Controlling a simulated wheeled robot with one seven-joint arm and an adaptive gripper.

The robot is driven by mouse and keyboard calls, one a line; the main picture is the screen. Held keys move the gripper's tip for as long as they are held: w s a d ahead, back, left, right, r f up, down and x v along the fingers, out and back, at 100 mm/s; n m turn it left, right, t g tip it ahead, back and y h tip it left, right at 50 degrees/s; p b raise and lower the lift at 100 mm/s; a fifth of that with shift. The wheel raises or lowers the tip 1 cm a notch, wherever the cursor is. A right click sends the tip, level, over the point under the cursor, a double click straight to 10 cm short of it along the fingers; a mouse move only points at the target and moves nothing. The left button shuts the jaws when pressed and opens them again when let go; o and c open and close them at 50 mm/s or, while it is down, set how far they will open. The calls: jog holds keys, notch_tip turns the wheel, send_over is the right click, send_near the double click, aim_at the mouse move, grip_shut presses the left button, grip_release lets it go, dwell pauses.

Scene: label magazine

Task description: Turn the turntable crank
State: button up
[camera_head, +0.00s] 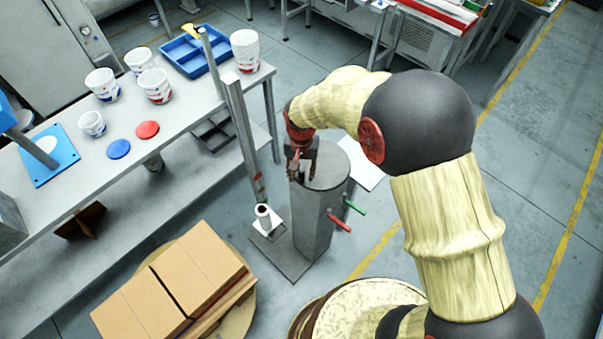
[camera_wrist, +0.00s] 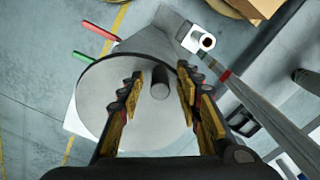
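The turntable is a grey cylindrical pedestal (camera_head: 311,225) with a flat round disc (camera_head: 333,168) on top. The disc fills the middle of the wrist view (camera_wrist: 110,90). A short grey upright peg, the crank handle (camera_wrist: 160,82), stands on it off centre. My gripper (camera_head: 304,170) points down over the disc. In the wrist view, its two fingers (camera_wrist: 160,76) are apart, one on each side of the handle, with gaps showing. How far down the fingers reach along the handle is hard to tell. The handle is largely hidden by the gripper in the head view.
A red rod (camera_head: 339,223) and a green rod (camera_head: 355,207) stick out from the pedestal's side. A tall grey post (camera_head: 242,135) and a white cup-like holder (camera_head: 264,218) stand left of it. A bench (camera_head: 190,120) with tubs and stacked cardboard boxes (camera_head: 180,285) are further left.

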jog(key=shift+f, duration=0.35)
jog(key=shift+c, duration=0.4)
jog(key=c, duration=0.7)
grip_shut()
